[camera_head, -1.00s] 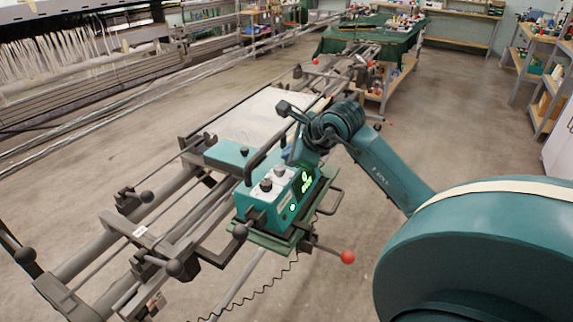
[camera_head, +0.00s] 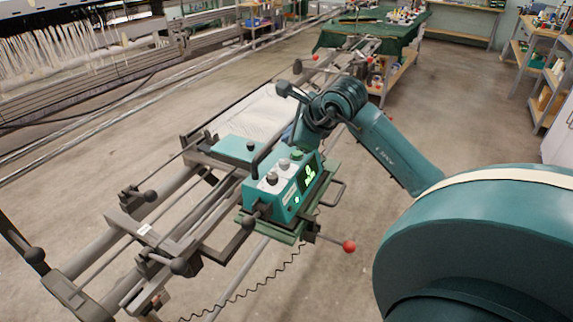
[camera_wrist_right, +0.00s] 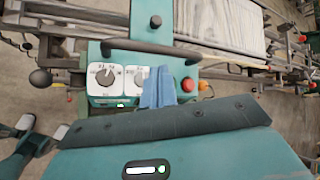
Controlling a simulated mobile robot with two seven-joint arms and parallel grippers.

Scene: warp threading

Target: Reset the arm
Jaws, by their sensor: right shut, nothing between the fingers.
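My right arm (camera_head: 390,150) comes in from the right, and its wrist bends down behind the teal control box (camera_head: 283,185). My right gripper (camera_wrist_right: 158,88) shows in the right wrist view as pale blue fingers, shut and empty, in front of the control box. In the head view its fingers are mostly hidden behind the wrist and box. The box has two white-faced knobs (camera_wrist_right: 105,76), a red button (camera_wrist_right: 188,85) and a lit green display (camera_head: 310,174). I cannot tell whether the fingers touch the box. My left gripper is not in view.
The box sits on a long grey rail frame (camera_head: 150,235) with ball-ended levers and a red knob (camera_head: 349,246). A pale sheet of threads (camera_head: 262,115) lies behind it. A green-covered table (camera_head: 345,38) stands at the back. Open floor (camera_head: 450,110) lies to the right.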

